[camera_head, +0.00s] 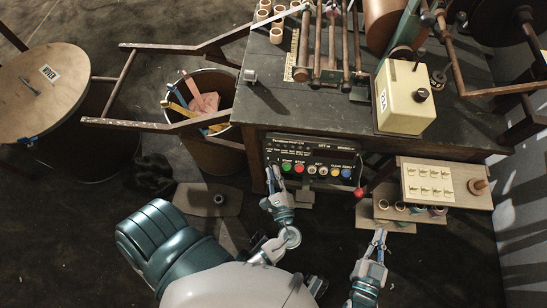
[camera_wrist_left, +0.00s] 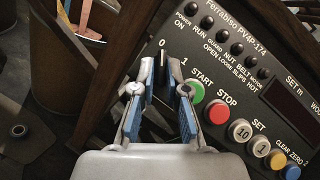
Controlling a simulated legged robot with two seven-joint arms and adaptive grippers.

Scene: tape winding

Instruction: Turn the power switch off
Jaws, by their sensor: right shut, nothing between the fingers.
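The control panel (camera_head: 312,160) is on the front of the dark workbench; it also shows in the left wrist view (camera_wrist_left: 238,70). The black power switch knob (camera_wrist_left: 161,70), with marks 0 and 1 beside it, is at the panel's left end, beside the green START button (camera_wrist_left: 194,92). My left gripper (camera_head: 274,172) is at this end of the panel. In the left wrist view its two fingers (camera_wrist_left: 166,92) are apart, with the knob between or just beyond the tips; contact is unclear. My right gripper (camera_head: 379,235) is shut and empty, low and to the right.
The red STOP button (camera_wrist_left: 217,112) and several other buttons are right of START. A red ball-ended lever (camera_head: 359,193) sticks out right of the panel. A wooden board with switches (camera_head: 430,184) is at right.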

